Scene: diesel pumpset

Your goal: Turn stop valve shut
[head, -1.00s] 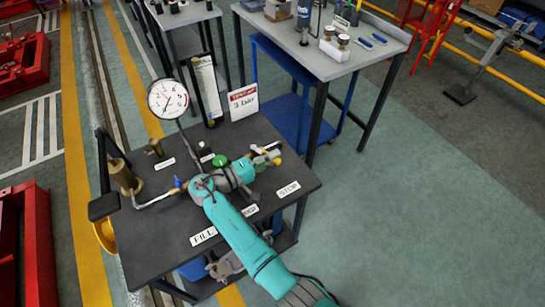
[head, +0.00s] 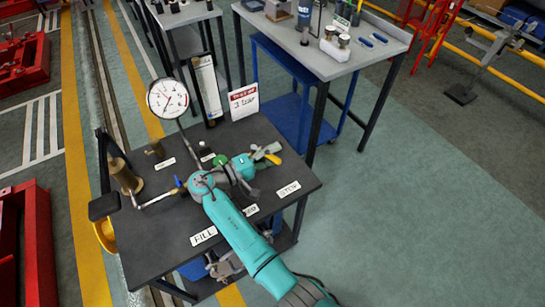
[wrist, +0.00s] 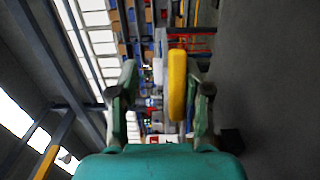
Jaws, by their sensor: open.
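The stop valve's yellow handle (head: 273,159) shows at the far end of my gripper (head: 264,152), above the right part of the dark bench. In the wrist view the yellow handle (wrist: 178,85) stands between the two fingers of my gripper (wrist: 167,95), nearer the right finger. A gap shows on the left side; I cannot tell whether the right finger touches it. The jaws are open. The valve body is mostly hidden by my gripper. A STOP label (head: 288,189) lies on the bench top nearby.
The dark bench (head: 150,245) carries a round pressure gauge (head: 168,98), a blue lever (head: 180,184), a green knob (head: 221,160), a brass cylinder (head: 123,176) and a FILL label (head: 204,235). A grey table (head: 375,58) stands behind. Open floor (head: 420,210) lies right.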

